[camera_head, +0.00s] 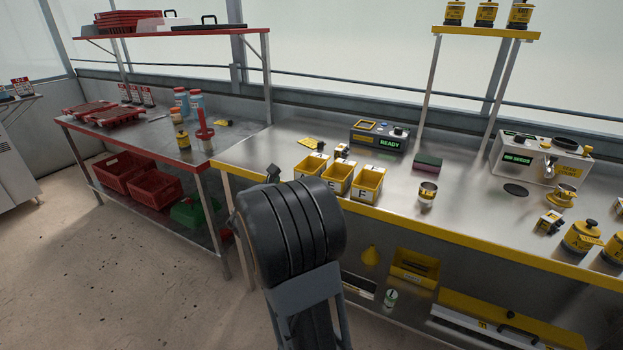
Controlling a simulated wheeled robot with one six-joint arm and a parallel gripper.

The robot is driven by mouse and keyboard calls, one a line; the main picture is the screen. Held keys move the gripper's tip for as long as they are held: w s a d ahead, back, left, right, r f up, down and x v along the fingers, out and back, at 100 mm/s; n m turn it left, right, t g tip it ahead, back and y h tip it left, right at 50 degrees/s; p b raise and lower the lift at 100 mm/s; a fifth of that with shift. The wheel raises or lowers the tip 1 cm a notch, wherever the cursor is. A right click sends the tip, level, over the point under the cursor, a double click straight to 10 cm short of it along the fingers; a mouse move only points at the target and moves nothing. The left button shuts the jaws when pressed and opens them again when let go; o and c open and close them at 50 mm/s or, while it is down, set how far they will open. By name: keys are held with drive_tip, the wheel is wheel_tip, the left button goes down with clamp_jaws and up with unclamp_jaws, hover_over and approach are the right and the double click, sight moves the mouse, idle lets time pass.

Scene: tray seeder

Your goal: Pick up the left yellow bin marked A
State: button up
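Three small open yellow bins stand in a row near the front edge of the steel bench. The left yellow bin (310,167) is partly hidden at its lower front by my arm, and I cannot read its mark. The middle yellow bin (338,178) and right yellow bin (368,183) stand beside it to the right. My gripper (272,173) is mostly hidden behind my dark arm link; only small dark parts show, just left of the left bin. Its fingers cannot be made out.
A control box reading READY (380,136) stands behind the bins. A metal cup (427,195) is to their right. A yellow scoop-like piece (311,144) lies behind the left bin. The red-edged bench (235,139) adjoins at left.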

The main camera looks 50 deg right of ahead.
drive_tip(key=b, duration=0.1)
approach(308, 166)
drive_tip(key=d+r, duration=0.1)
drive_tip(key=s+d+r, duration=0.1)
drive_tip(key=d, duration=0.1)
drive_tip(key=s+d+r, duration=0.1)
drive_tip(key=shift+s+d+r, duration=0.1)
drive_tip(key=shift+d+r, duration=0.15)
drive_tip(key=shift+c, duration=0.4)
drive_tip(key=c, duration=0.6)
drive_tip(key=shift+c, duration=0.4)
drive_tip(key=shift+r, duration=0.15)
